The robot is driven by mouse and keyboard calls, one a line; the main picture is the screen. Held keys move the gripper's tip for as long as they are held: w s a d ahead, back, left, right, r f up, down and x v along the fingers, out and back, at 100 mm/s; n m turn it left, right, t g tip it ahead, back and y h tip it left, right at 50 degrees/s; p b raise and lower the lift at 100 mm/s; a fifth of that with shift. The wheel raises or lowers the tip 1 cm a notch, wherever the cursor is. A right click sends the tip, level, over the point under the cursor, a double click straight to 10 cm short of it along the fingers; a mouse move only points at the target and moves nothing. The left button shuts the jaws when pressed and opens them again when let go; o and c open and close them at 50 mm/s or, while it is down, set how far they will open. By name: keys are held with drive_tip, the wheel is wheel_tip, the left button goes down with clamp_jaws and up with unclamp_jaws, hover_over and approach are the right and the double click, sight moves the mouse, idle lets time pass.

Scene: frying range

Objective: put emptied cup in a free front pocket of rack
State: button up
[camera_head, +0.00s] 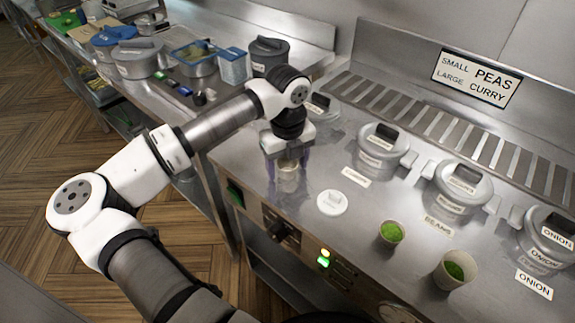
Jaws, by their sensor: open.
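My gripper (287,168) points down over the steel range near its front edge, with its fingers open. A small pale cup (288,175) stands between and just below the fingers. I cannot see inside it, and the fingers partly cover it. Two other cups stand further right: a small one (390,234) with green contents and a larger one (455,270) with green contents. I cannot make out a rack with front pockets in this view.
A white lid (332,203) lies right of my gripper. Lidded pots, including the curry pot (380,148), the beans pot (460,188) and the onion pot (548,240), line the range. A sign (477,78) reads small peas, large curry. A cluttered counter (135,100) is at left.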

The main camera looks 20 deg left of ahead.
drive_tip(key=shift+c, duration=0.3)
drive_tip(key=c, duration=1)
drive_tip(key=shift+r, duration=0.1)
wheel_tip(320, 180, up, 20)
drive_tip(key=b, duration=0.4)
